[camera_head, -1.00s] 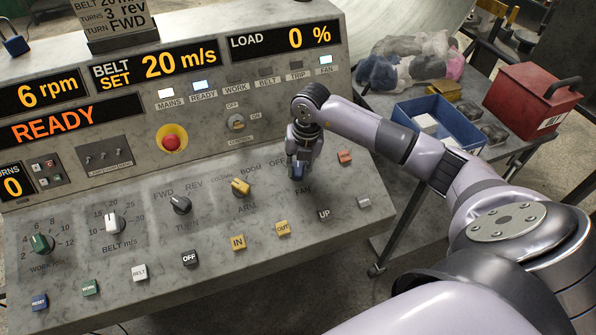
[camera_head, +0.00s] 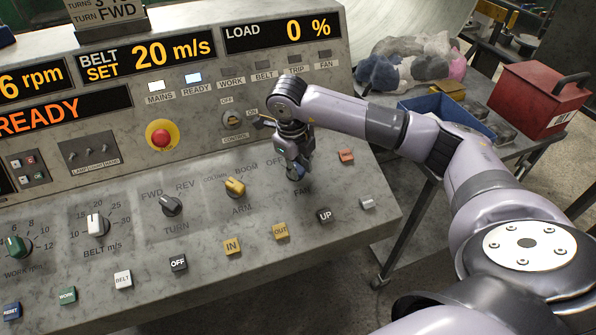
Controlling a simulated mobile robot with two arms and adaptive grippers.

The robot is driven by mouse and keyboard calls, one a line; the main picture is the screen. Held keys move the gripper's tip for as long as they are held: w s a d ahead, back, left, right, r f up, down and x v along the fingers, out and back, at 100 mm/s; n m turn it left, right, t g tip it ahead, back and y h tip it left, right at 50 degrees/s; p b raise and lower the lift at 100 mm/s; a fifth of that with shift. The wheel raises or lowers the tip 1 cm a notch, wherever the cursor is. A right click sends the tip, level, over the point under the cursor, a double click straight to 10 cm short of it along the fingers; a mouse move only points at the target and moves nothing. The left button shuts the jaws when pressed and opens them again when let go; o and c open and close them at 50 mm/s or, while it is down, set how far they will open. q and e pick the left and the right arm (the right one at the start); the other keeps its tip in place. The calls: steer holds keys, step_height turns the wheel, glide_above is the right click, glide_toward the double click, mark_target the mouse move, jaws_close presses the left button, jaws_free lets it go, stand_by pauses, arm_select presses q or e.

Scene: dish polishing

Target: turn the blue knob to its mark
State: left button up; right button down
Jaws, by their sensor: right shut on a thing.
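The blue knob (camera_head: 294,174) is on the sloping console, above the FAN label, with an OFF marking to its upper left. Only a small part of it shows, and its pointer and any mark on its right side are hidden by my gripper. My right gripper (camera_head: 296,164) points down at the panel and is shut on the blue knob. My left gripper is not in view.
A yellow ARM knob (camera_head: 235,187) is left of my right gripper. An orange button (camera_head: 346,156) is to its right. The FAN lamp (camera_head: 323,54) is dark; MAINS and READY are lit. A blue bin (camera_head: 446,113) and red toolbox (camera_head: 538,98) stand on a side table.

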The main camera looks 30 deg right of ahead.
steer(key=shift+n+b, duration=0.45)
steer(key=shift+n, duration=0.35)
steer(key=shift+h, duration=0.3)
steer(key=c, duration=1.4)
jaws_free()
steer(key=v, duration=1.2)
steer(key=shift+s, duration=0.15)
